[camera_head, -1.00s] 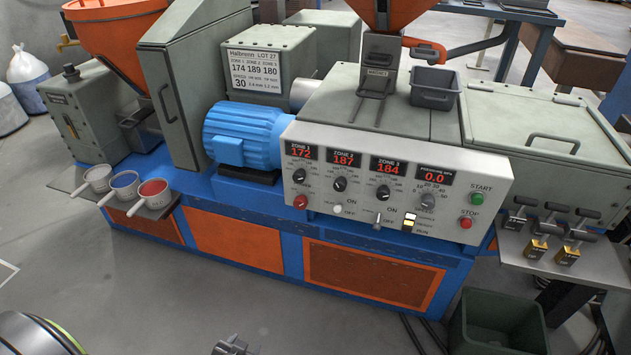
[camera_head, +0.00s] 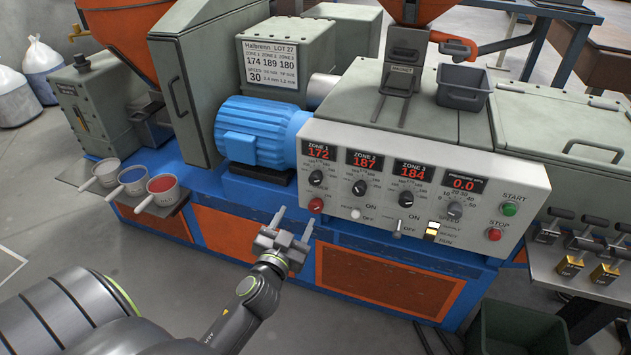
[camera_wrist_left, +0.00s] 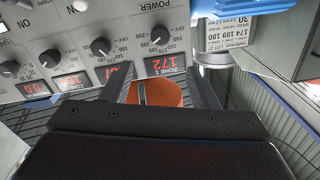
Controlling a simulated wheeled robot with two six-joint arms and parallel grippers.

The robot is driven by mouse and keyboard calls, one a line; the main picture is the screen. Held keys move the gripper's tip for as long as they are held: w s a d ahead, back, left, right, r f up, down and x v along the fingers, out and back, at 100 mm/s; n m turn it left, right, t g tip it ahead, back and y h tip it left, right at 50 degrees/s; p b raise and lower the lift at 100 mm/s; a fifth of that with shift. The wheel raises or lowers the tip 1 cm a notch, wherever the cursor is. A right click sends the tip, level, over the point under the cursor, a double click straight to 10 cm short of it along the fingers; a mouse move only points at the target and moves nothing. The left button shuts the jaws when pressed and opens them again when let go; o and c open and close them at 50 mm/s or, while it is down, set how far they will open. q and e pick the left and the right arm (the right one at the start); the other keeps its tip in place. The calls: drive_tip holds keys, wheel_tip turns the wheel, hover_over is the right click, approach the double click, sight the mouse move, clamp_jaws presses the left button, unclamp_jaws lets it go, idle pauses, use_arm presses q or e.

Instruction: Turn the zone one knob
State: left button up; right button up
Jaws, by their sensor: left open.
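The zone one knob (camera_head: 316,178) is a black dial on the white control panel (camera_head: 400,215), below the red display (camera_head: 319,152) reading 172. The knob also shows upside down in the left wrist view (camera_wrist_left: 159,36), beyond the fingers. My left gripper (camera_head: 294,220) is open and empty, in front of the machine, below and left of the knob and apart from it. Its two fingers point up toward the panel. My right gripper is in neither view.
Zone two (camera_head: 359,188) and zone three (camera_head: 406,200) knobs sit to the right, reading 187 and 184. A red power button (camera_head: 316,204) is just below the knob. A blue motor (camera_head: 250,132) stands left of the panel. A card (camera_head: 270,63) lists 174, 189, 180.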

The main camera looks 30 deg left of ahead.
sight(314, 182)
use_arm(q)
drive_tip(key=x, duration=1.4)
drive_tip(key=shift+w+f+p, duration=0.1)
drive_tip(key=shift+w+p, duration=0.15)
drive_tip(key=shift+p, duration=0.15)
drive_tip(key=c, duration=1)
drive_tip(key=shift+m, duration=0.3)
drive_tip(key=shift+f+m+b, duration=0.1)
drive_tip(key=shift+m+b, duration=0.3)
drive_tip(key=shift+m, duration=2.3)
